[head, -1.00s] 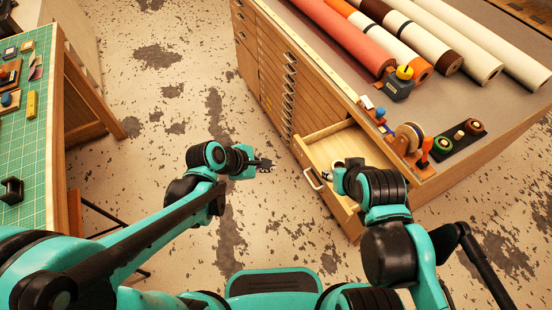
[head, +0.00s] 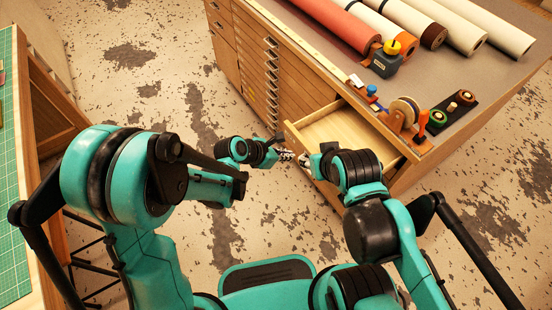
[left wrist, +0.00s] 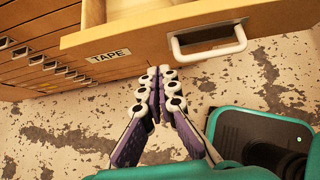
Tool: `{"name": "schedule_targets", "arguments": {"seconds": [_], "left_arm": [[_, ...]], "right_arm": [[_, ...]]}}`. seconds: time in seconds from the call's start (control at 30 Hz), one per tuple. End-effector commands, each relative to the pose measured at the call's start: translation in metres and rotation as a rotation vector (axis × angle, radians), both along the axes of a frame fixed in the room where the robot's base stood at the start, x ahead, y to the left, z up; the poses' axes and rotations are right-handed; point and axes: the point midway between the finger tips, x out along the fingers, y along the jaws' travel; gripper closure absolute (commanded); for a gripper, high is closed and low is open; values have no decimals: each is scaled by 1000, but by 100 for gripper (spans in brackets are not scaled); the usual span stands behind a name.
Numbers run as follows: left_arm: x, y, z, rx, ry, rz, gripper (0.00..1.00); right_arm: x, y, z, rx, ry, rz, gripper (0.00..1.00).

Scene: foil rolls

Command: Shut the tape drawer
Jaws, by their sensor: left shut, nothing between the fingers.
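The tape drawer (head: 335,131) is pulled out of the wooden cabinet, and its pale inside looks empty where I see it. In the left wrist view its front carries a TAPE label (left wrist: 108,56) and a white handle (left wrist: 208,40). My left gripper (head: 288,156) is shut and empty, close to the drawer front. In the left wrist view its fingertips (left wrist: 165,72) sit at the front's lower edge, left of the handle; contact is unclear. My right gripper (head: 304,160) is near the drawer front, partly hiding it; its jaw state is unclear.
Closed drawers (head: 270,85) line the cabinet front. A green-topped table (head: 14,190) stands at left. Speckled floor lies between.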

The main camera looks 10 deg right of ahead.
Motion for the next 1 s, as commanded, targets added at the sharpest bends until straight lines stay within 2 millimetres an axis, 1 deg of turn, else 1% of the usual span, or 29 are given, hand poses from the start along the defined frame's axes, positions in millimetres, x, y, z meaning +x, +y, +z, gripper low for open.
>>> {"name": "schedule_targets", "arguments": {"seconds": [0.03, 0.1, 0.2, 0.77, 0.87, 1.0], "left_arm": [[2, -7, 0, 0, -1, -4, 100], [5, -15, 0, 1, -1, -3, 100], [8, -21, 1, 1, -1, -1, 100], [12, -28, 2, 1, -1, -1, 100], [15, -35, 2, 0, -1, -2, 100], [28, -50, 1, 1, -2, -2, 100]], "right_arm": [[0, 0, -2, 0, 0, 0, 60], [0, 0, -4, 0, 0, 0, 60], [0, 0, -5, 0, 0, 0, 60], [0, 0, -5, 0, 0, 0, 60], [0, 0, -6, 0, 0, 0, 60], [0, 0, -7, 0, 0, 0, 60]]}}
